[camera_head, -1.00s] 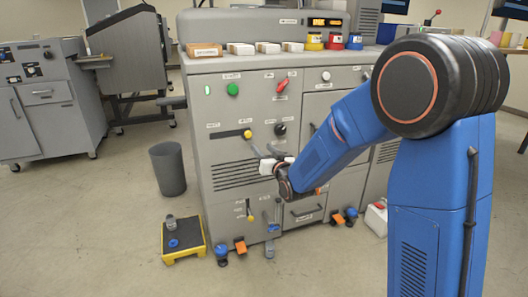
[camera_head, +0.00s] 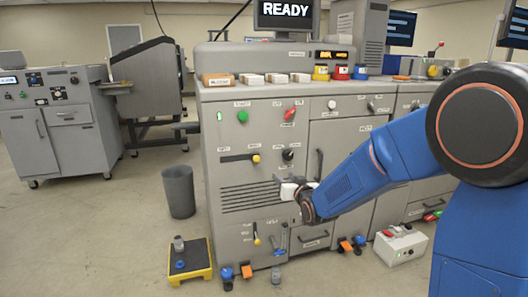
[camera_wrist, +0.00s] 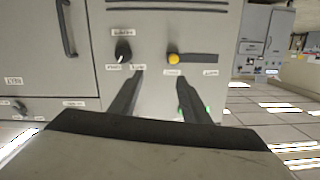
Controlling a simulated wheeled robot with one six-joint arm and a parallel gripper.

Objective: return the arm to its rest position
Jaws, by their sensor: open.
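My blue arm (camera_head: 385,155) reaches from the right side of the head view toward the front of the grey machine (camera_head: 262,140). My gripper (camera_head: 279,182) is open and empty, in front of the panel, just below and right of the yellow knob (camera_head: 256,158). In the wrist view both fingers of my gripper (camera_wrist: 160,78) stand apart with nothing between them. The wrist picture is upside down. The yellow knob (camera_wrist: 174,58) and a black knob (camera_wrist: 123,52) show beyond the fingertips. I cannot tell the exact gap to the panel.
A grey bin (camera_head: 179,191) and a yellow-edged platform (camera_head: 189,270) stand on the floor to the left. Pedals (camera_head: 246,271) lie at the machine's foot. A white box (camera_head: 400,246) stands at right. Open floor lies at the left front.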

